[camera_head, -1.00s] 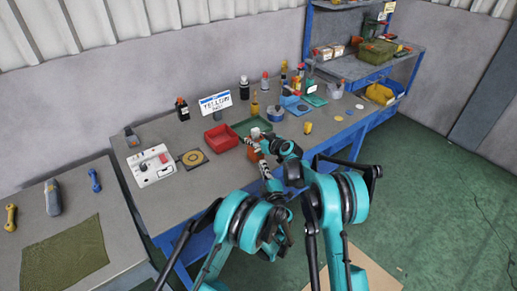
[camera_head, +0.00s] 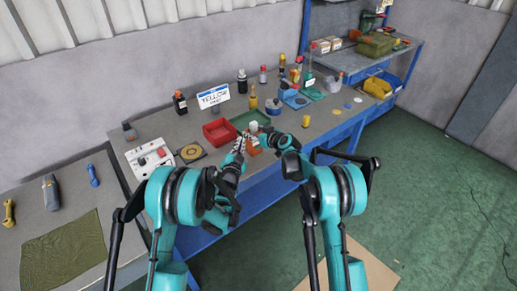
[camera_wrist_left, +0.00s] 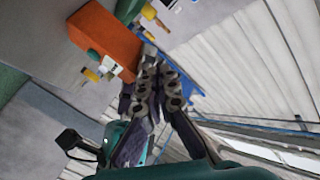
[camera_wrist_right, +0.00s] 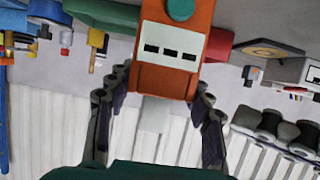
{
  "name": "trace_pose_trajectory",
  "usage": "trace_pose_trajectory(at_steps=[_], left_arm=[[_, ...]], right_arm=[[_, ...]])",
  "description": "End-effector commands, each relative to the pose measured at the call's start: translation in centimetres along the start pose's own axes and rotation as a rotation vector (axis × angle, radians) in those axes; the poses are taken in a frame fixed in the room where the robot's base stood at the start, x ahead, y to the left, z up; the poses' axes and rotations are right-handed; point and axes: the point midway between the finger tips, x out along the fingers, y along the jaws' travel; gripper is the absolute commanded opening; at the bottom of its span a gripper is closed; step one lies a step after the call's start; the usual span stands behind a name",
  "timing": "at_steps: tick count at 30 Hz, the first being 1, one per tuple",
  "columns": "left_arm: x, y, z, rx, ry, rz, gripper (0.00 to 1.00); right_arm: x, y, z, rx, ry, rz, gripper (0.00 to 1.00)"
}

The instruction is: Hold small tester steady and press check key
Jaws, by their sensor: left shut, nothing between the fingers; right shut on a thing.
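The small tester is an orange box (camera_wrist_right: 205,15) with dark slots on a white panel and a round green key (camera_wrist_right: 180,9) in the right wrist view. My right gripper (camera_wrist_right: 155,110) is shut on the tester, one finger on each side. The tester also shows in the left wrist view (camera_wrist_left: 105,35), and as a small orange patch (camera_head: 252,151) in the head view, partly hidden by my grippers. My left gripper (camera_wrist_left: 158,70) is shut and empty, its fingertips close beside the tester; I cannot tell whether they touch it.
On the bench, a red bin (camera_head: 219,132) and a green tray (camera_head: 250,119) lie behind the grippers. A white panel with knobs (camera_head: 150,158) and a round yellow-ringed plate (camera_head: 190,152) lie to the left. Several bottles stand farther back. The bench's blue front edge is near both arms.

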Motion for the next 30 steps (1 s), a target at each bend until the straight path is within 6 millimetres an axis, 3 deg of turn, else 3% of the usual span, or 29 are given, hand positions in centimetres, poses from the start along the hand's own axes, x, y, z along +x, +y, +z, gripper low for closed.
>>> trace_pose_trajectory(at_steps=[1, 6, 12, 18, 30], left_arm=[[-0.1, 2.6, -0.5, 0.041, -0.01, 0.034, 0.0], [-0.9, 9.4, -1.1, 0.192, -0.059, 0.116, 0.0], [-2.3, 14.9, -1.6, 0.347, -0.102, 0.165, 0.0], [-2.9, 16.6, -1.7, 0.406, -0.116, 0.174, 0.0], [-2.6, 16.4, -1.6, 0.407, -0.117, 0.173, 0.0]], right_arm=[[0.0, 0.0, 0.0, 0.0, 0.0, -0.001, 0.15], [0.0, 0.0, 0.0, 0.0, 0.0, 0.0, 0.15], [0.0, 0.0, 0.0, 0.0, 0.0, -0.001, 0.15], [0.0, -0.1, 0.0, 0.0, 0.0, -0.001, 0.15], [0.0, -0.1, 0.0, 0.0, 0.0, -0.001, 0.15]])
